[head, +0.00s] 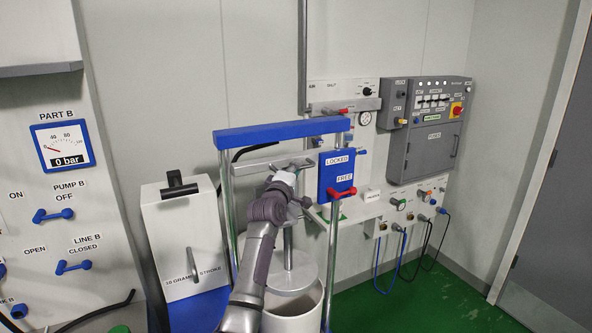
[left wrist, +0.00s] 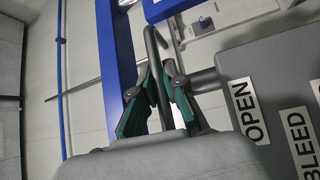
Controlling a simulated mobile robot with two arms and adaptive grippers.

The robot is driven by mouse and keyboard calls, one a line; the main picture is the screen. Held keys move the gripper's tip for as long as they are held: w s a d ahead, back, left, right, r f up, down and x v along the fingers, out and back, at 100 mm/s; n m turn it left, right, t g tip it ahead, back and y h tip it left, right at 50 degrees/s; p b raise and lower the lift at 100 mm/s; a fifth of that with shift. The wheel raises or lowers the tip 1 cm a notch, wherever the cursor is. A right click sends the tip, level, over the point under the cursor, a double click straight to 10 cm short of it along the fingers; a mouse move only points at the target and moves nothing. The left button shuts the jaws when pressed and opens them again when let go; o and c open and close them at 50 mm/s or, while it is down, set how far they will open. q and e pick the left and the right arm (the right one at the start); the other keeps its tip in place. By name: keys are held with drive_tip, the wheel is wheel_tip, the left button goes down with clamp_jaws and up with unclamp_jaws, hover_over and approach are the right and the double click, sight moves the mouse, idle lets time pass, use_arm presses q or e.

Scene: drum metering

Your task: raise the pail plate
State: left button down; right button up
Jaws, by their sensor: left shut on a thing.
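The pail plate (head: 290,272) is a grey disc on an upright rod, at the mouth of a white pail (head: 290,324). The pail stands inside a blue-topped frame (head: 265,133). My left gripper (head: 290,170) is up under the frame's crossbeam, above the plate. It is shut on a grey bar handle (left wrist: 157,70), which runs up between its fingers in the left wrist view. A blue box (head: 336,172) on the frame reads LOCKED and FREE, with a red lever (head: 343,193) at its lower end by FREE. My forearm hides part of the frame and pail.
A white box (head: 186,235) marked 10 gram/stroke stands left of the frame. A white panel with valves (head: 398,204) and a grey cabinet (head: 430,140) are on the right wall. In the wrist view, a grey box (left wrist: 275,85) with OPEN and BLEED labels is close beside the gripper. Green floor is clear at right.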

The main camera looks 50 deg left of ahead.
use_arm(q)
drive_tip(key=c, duration=1.2)
unclamp_jaws()
use_arm(e)
drive_tip(key=shift+d, duration=0.35)
use_arm(q)
drive_tip(key=shift+s, duration=0.1)
use_arm(e)
drive_tip(key=shift+s+d, duration=0.1)
drive_tip(key=shift+d, duration=0.05)
use_arm(q)
drive_tip(key=v, duration=1.2)
use_arm(e)
drive_tip(key=shift+a, duration=0.2)
